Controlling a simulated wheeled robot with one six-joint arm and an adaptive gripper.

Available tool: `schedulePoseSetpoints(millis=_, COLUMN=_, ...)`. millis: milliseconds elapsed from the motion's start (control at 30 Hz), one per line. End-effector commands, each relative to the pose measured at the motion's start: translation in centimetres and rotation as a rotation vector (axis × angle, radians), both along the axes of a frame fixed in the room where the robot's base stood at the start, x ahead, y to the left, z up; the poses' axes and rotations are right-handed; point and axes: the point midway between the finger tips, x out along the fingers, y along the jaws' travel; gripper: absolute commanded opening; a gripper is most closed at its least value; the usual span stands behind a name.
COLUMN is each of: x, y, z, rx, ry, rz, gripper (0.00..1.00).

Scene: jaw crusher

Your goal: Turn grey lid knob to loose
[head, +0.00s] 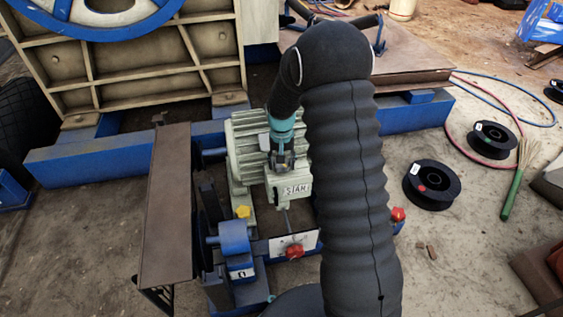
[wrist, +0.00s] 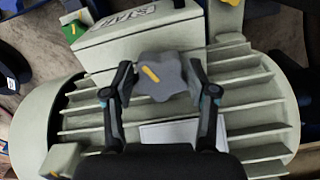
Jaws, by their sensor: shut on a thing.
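The grey lid knob (wrist: 162,76) is a lobed dark-grey knob with a yellow mark across it, seen in the wrist view. It sits at the edge of the pale green lid box (wrist: 130,38) on the finned motor. My gripper (wrist: 160,82) has one fingertip on each side of the knob and is shut on it. In the head view my gripper (head: 281,160) reaches down onto the green motor (head: 245,150), and the knob is hidden there. The yellow mark lies at a slant, from upper left to lower right in the wrist view.
A yellow knob (head: 243,212) and a red knob (head: 294,252) sit on the blue frame below the motor. A brown belt guard (head: 166,200) stands to the left. Black cable spools (head: 431,185) lie on the floor to the right.

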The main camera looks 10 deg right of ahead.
Motion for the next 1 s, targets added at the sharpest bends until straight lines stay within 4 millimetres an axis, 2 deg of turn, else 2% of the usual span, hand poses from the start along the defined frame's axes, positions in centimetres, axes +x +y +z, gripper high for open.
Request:
schedulePoseSetpoints(millis=600, x=0.07, y=-0.39, z=0.04, rx=0.0, ry=-0.001, rz=0.559, gripper=0.23)
schedulePoseSetpoints(millis=1000, x=0.15, y=-0.51, z=0.05, rx=0.0, ry=-0.001, rz=0.771, gripper=0.23)
